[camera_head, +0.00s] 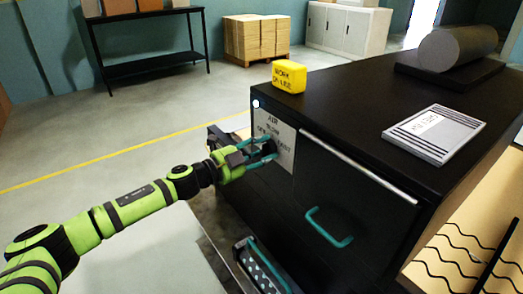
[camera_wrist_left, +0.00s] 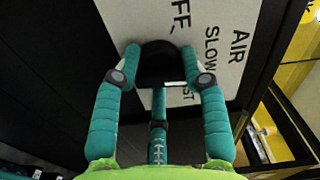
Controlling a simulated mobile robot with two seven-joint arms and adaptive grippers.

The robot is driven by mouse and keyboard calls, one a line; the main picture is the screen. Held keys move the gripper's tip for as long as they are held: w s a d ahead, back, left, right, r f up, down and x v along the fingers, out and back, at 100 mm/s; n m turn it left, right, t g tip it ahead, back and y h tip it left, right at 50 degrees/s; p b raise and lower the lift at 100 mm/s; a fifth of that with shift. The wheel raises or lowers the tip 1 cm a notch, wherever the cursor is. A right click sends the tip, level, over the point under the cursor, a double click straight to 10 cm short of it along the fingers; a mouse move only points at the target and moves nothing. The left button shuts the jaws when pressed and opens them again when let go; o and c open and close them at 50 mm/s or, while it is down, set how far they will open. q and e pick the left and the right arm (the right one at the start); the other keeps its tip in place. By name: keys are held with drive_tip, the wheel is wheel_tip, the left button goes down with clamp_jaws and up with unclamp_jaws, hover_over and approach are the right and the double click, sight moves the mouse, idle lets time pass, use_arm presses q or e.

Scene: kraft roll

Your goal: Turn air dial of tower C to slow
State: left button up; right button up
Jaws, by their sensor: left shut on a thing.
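The black air dial (camera_wrist_left: 158,62) sits on a white plate (camera_wrist_left: 215,25) lettered AIR, OFF, SLOW and a partly hidden word ending in ST. The plate (camera_head: 275,135) is on the left end of the black cabinet's front in the head view. My left gripper (camera_wrist_left: 162,78) has one teal finger on each side of the dial and is shut on it. A short white mark shows at the dial's lower edge; I cannot tell which word it points to. In the head view my left gripper (camera_head: 262,152) covers most of the dial. My right gripper is out of view.
The black cabinet (camera_head: 350,100) carries a yellow block (camera_head: 289,76), a lettered grey panel (camera_head: 434,133) and a grey roll (camera_head: 457,46). A teal handle (camera_head: 328,230) projects from the front, right of the plate. Open floor (camera_head: 130,125) lies to the left.

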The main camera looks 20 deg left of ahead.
use_arm(q)
drive_tip(key=shift+d+r, duration=0.15)
idle(0.3)
drive_tip(key=o, duration=1.1)
drive_tip(key=shift+o, duration=0.2)
drive_tip(key=shift+s+d, duration=0.1)
drive_tip(key=shift+s, duration=0.05)
drive_tip(key=shift+s+a, duration=0.15)
drive_tip(key=shift+a, duration=0.15)
drive_tip(key=v, duration=1.1)
drive_tip(key=shift+s, duration=0.25)
